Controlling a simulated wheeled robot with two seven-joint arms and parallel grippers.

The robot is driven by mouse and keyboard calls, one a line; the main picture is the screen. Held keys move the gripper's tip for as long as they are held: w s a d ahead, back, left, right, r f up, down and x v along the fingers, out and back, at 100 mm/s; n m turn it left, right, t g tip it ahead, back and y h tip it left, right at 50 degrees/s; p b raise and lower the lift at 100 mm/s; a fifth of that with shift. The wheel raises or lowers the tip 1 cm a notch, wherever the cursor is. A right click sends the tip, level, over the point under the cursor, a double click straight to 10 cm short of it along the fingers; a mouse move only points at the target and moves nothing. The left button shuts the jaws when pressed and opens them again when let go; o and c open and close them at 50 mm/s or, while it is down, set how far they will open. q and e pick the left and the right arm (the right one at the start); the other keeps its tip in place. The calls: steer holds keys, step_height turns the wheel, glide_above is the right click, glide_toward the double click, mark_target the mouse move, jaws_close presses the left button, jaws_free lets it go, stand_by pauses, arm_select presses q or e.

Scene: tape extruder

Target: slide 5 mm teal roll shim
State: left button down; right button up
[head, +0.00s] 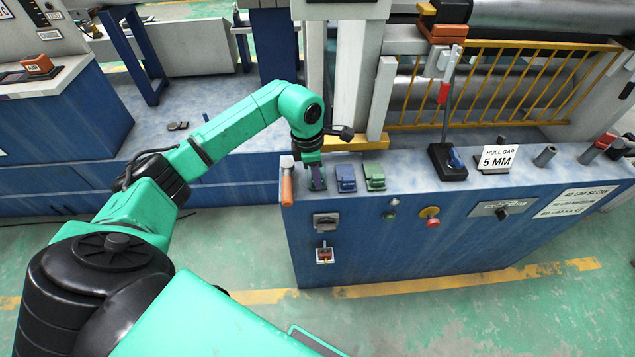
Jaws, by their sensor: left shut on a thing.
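My left gripper (316,181) reaches down to the left end of the blue console's top. It is shut on a small dark, purplish shim block (318,178), mostly hidden between the fingers. A blue shim block (346,178) sits just right of the gripper, and a green shim block (375,177) sits right of that. I cannot tell for sure which block is the teal one. A white sign (498,158) reading "ROLL GAP 5 MM" stands farther right on the console. My right gripper is not in view.
An orange-handled tool (287,182) stands at the console's left end, close to the gripper. A tall lever with a red grip (444,94) rises from a black base. Yellow railing (490,85) guards the rolls behind. The console top between green block and lever is clear.

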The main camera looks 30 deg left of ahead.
arm_select(q)
steer(key=shift+w+a+f+b, duration=0.1)
steer(key=shift+w+a+b, duration=0.3)
steer(key=shift+w, duration=0.2)
steer(key=shift+w+a+b, duration=0.25)
steer(key=shift+w+a, duration=0.1)
steer(key=shift+w, duration=0.2)
steer(key=c, duration=0.7)
jaws_free()
steer(key=shift+w, duration=0.1)
steer(key=r+p, duration=0.3)
steer(key=r, duration=0.2)
steer(key=a+r+p, duration=0.1)
steer(key=r+p, duration=0.1)
steer(key=r, duration=0.1)
steer(key=shift+s+p, duration=0.3)
steer(key=shift+o, duration=0.2)
